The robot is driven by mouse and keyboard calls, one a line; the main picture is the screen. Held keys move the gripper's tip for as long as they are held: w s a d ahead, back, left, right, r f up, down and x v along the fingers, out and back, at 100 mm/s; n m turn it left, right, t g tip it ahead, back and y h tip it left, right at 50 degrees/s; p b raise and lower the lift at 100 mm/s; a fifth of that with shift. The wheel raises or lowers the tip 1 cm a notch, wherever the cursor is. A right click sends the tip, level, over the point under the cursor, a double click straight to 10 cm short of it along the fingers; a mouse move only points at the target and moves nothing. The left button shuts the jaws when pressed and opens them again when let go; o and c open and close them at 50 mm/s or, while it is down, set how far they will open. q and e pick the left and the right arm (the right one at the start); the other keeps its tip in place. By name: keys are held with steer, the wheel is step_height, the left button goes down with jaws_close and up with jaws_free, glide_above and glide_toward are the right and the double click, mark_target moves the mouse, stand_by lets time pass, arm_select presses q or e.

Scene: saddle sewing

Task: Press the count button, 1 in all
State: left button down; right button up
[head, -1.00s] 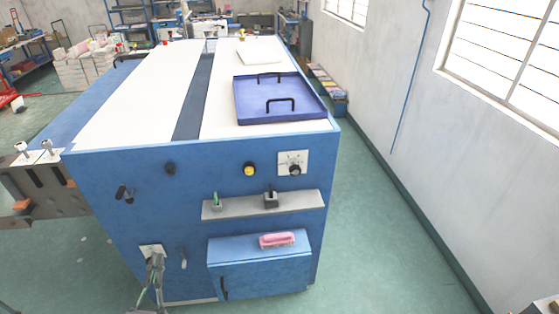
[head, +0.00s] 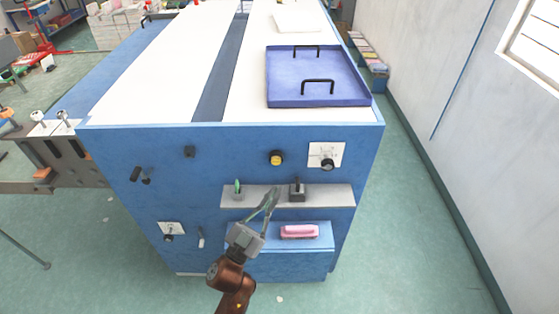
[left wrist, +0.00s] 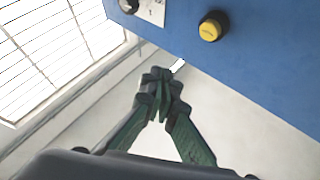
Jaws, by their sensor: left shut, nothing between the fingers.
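A yellow button with a black collar (head: 277,157), which I take for the count button, sits on the blue front panel (head: 225,165) of the machine. It also shows in the left wrist view (left wrist: 209,30), near the top right of centre. My left gripper (head: 271,195) is shut and empty in front of the panel, below the button and apart from it in the picture. Its closed fingertips (left wrist: 161,85) point up in the left wrist view, below and left of the button. My right gripper is not in view.
A grey shelf (head: 334,195) with small items juts out below the button. A black knob on a white plate (head: 327,155) is right of the button. A blue box with a pink item (head: 299,231) is lower. A purple tray (head: 350,90) lies on top.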

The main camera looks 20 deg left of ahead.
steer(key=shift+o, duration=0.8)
arm_select(q)
steer(key=b, duration=0.1)
glide_toward(276, 160)
steer(key=w+d+r, duration=0.3)
steer(key=w, duration=0.1)
steer(key=shift+d, duration=0.4)
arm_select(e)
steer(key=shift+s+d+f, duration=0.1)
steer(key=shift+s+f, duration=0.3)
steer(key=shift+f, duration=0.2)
arm_select(q)
steer(key=shift+r, duration=0.1)
steer(key=shift+w, duration=0.2)
steer(key=shift+w+a, duration=0.1)
steer(key=shift+w, duration=0.15)
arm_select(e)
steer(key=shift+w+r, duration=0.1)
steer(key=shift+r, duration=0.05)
